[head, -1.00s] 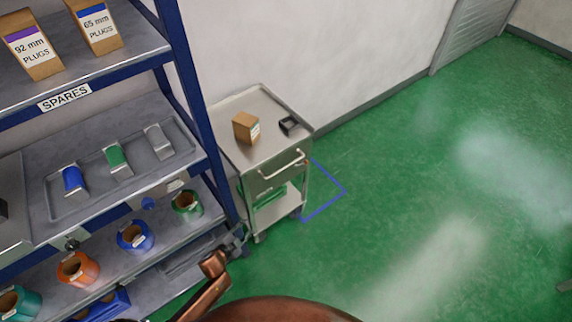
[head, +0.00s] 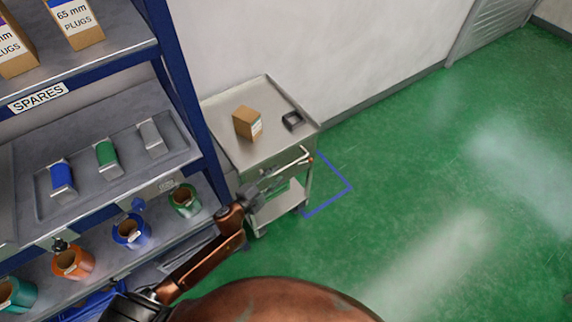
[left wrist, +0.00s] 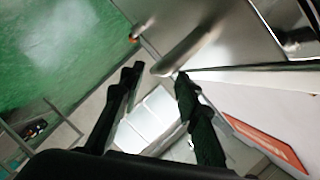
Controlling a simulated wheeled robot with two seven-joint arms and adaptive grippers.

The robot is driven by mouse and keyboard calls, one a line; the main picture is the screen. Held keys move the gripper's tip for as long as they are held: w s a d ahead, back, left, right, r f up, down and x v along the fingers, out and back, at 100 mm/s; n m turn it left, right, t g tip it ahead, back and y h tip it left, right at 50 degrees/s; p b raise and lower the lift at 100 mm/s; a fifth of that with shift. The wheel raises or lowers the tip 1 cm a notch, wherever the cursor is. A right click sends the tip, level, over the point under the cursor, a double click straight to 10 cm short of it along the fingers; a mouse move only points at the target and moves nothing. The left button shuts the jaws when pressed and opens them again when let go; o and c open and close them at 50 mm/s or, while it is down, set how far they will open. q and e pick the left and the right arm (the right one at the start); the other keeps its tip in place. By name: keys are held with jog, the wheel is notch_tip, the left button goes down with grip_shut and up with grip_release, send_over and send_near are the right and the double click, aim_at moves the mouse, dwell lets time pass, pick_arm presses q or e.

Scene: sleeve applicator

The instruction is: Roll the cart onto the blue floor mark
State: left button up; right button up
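The grey metal cart (head: 240,140) stands against the wall at the end of the shelf rack in the head view. Its pale handle (head: 288,164) is on the front side; a handle bar (left wrist: 195,45) also shows close up in the left wrist view. The blue floor mark (head: 347,187) is an outline to the right of the cart, partly hidden by it. My left gripper (head: 262,190) is in front of the cart, near and below the handle. In the left wrist view its fingers (left wrist: 158,76) are apart, with nothing held. My right gripper is out of view.
A cardboard box (head: 247,122) and a small dark tray (head: 292,121) sit on the cart top. The blue shelf rack (head: 190,105) with spools and sleeves stands close on the left. The green floor (head: 430,180) to the right is clear.

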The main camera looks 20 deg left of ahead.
aim_at(281, 171)
pick_arm(q)
jog(key=x, duration=0.4)
jog(key=b+x, duration=0.1)
jog(key=x, duration=0.1)
jog(key=shift+d, duration=0.3)
jog(key=shift+w, duration=0.1)
jog(key=c, duration=0.5)
grip_shut()
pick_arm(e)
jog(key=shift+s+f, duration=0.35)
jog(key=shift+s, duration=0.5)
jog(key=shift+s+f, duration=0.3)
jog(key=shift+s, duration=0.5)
pick_arm(q)
jog(key=shift+f, duration=0.1)
